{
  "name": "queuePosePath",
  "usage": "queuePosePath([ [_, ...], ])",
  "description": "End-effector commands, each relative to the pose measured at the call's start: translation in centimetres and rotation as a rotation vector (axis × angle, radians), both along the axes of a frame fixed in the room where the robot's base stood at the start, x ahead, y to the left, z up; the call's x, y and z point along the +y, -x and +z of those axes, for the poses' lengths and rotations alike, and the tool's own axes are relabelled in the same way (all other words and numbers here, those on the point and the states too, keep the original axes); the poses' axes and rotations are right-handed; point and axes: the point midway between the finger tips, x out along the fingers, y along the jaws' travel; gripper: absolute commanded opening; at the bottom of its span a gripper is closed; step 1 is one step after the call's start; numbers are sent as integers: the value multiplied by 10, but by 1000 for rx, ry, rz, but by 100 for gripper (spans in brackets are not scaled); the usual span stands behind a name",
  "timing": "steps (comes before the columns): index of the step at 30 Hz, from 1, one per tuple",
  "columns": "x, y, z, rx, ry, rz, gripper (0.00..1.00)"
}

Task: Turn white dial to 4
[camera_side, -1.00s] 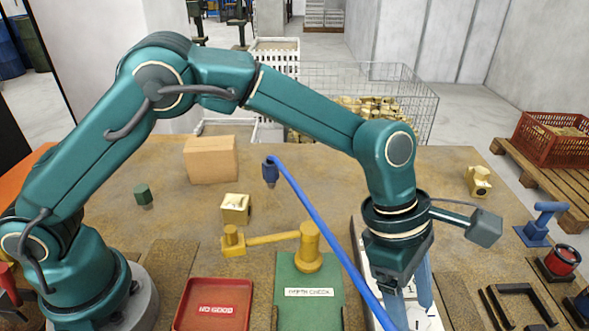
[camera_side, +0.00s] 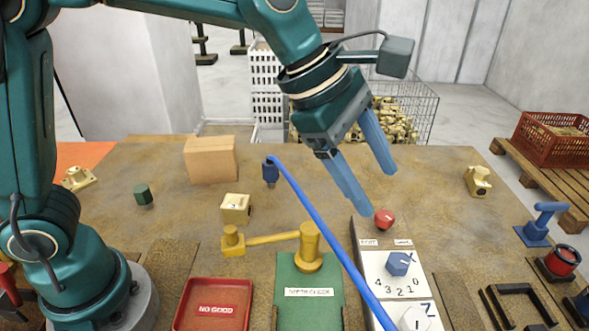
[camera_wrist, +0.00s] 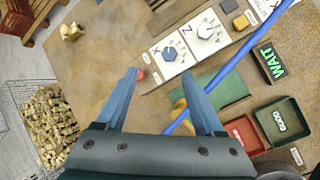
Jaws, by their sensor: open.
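The white dial (camera_side: 415,318) sits on the white plate marked Z, at the bottom edge of the side view and partly cut off. It shows whole in the wrist view (camera_wrist: 207,28), but I cannot read its setting. The blue dial (camera_side: 399,264) is on the neighbouring plate marked X (camera_side: 376,284), with numbers from 0 to 4 around it. My gripper (camera_side: 374,186) is open and empty, tilted in the air above the table and beyond the panel, apart from both dials. In the wrist view its fingers (camera_wrist: 160,74) spread below the dials.
A red button (camera_side: 384,218) is at the panel's far end. A blue rod (camera_side: 318,220) slants across the side view in front of the panel. A green depth-check plate (camera_side: 309,310), a brass piece (camera_side: 270,239) and a red tray (camera_side: 216,283) lie to the left.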

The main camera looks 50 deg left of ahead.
Motion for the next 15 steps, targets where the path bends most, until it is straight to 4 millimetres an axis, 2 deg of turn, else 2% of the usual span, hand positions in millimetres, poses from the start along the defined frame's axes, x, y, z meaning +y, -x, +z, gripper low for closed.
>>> queuePosePath([
  [3,19,0,11,-89,-41,-34,70],
  [15,79,9,34,-401,-303,-249,70],
])
